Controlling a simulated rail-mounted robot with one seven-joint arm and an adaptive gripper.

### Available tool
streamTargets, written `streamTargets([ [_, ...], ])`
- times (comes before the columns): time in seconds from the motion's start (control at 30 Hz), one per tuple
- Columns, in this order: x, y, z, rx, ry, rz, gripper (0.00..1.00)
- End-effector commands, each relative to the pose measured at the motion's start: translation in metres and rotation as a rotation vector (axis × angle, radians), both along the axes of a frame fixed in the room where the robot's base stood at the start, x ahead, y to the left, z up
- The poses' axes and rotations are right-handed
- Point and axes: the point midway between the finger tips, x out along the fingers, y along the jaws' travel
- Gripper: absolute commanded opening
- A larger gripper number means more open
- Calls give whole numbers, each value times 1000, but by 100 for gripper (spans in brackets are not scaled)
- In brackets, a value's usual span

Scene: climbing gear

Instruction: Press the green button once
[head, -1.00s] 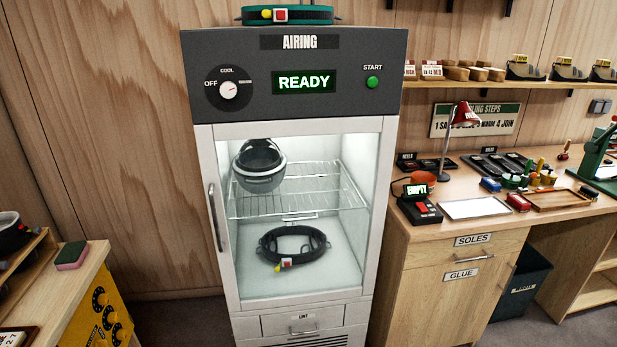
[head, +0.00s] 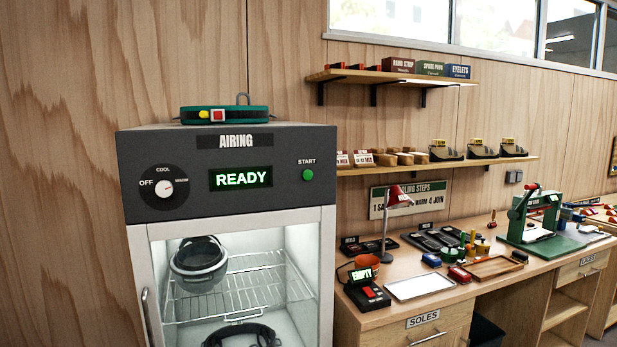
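The green button (head: 307,175) sits on the right of the dark control panel (head: 285,145) of the airing cabinet, under the word START. The panel's display (head: 241,179) reads READY. A dial (head: 164,188) on the panel's left has markings OFF and COOL; its pointer is turned toward the right-hand marking, too small to read. My gripper is not in the head view.
Behind the cabinet's closed glass door, a helmet (head: 200,262) rests on a wire rack (head: 245,295) and a dark harness-like ring (head: 240,335) lies below. A coiled green strap (head: 225,114) lies on top. A cluttered workbench (head: 450,297) stands to the right.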

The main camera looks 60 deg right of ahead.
Motion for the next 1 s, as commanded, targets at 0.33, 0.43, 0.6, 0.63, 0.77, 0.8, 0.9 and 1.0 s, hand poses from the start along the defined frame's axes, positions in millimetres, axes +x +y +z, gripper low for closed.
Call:
streamTargets([
  [0.33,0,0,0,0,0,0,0],
  [0.43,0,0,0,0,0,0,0],
  [0.6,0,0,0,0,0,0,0],
  [0.63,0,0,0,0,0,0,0],
  [0.77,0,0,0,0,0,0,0],
  [0.8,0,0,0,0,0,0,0],
  [0.9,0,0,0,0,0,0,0],
  [1.0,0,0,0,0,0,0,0],
])
